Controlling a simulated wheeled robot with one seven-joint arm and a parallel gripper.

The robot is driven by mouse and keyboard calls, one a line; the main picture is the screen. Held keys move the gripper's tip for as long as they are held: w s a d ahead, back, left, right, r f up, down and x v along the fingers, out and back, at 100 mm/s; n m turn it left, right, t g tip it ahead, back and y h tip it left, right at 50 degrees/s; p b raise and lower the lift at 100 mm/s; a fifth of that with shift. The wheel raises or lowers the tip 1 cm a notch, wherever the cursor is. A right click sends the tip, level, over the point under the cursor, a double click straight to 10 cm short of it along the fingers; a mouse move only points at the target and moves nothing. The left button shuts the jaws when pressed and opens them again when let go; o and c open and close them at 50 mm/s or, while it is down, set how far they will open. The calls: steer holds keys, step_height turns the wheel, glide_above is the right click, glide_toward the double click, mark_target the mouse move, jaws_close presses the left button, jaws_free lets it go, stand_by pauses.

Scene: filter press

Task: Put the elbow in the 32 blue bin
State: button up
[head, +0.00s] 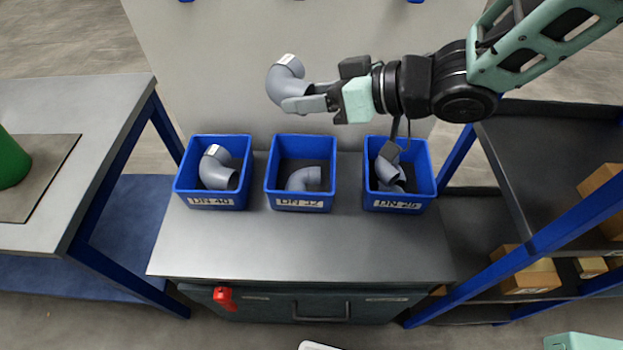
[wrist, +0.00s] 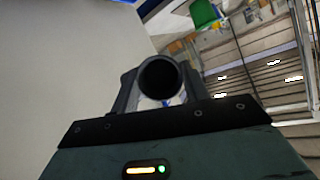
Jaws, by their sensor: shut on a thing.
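A grey pipe elbow (head: 287,82) with a white label is held in the air in the head view. My gripper (head: 313,98) is shut on it, above and behind the middle bin. In the wrist view the elbow's dark round opening (wrist: 160,78) shows between the fingers of my gripper (wrist: 160,95). The blue bin labelled DN 32 (head: 300,203) stands in the middle of the bench row. A grey elbow (head: 304,179) lies inside it.
The blue DN 40 bin (head: 211,202) on the left and the blue DN 25 bin (head: 398,205) on the right hold grey elbows. The grey bench top (head: 300,246) in front is clear. A dark shelf rack (head: 545,145) with boxes stands at right.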

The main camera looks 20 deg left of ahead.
steer(key=f+b, duration=0.3)
steer(key=f, duration=0.4)
steer(key=f+b, duration=0.4)
steer(key=f, duration=0.3)
steer(key=w+f+b, duration=0.1)
steer(key=f+b, duration=0.3)
steer(key=f, duration=0.3)
steer(key=shift+w+d+f, duration=0.1)
steer(key=shift+d+f, duration=0.05)
steer(key=shift+d, duration=0.2)
steer(key=shift+f+b, duration=0.1)
steer(key=shift+b, duration=0.2)
steer(key=shift+f, duration=0.25)
steer(key=o, duration=1)
steer(key=shift+o, duration=0.2)
steer(key=shift+r, duration=0.1)
steer(key=shift+r, duration=0.3)
steer(key=p+v, duration=0.1)
steer(key=v, duration=1.1)
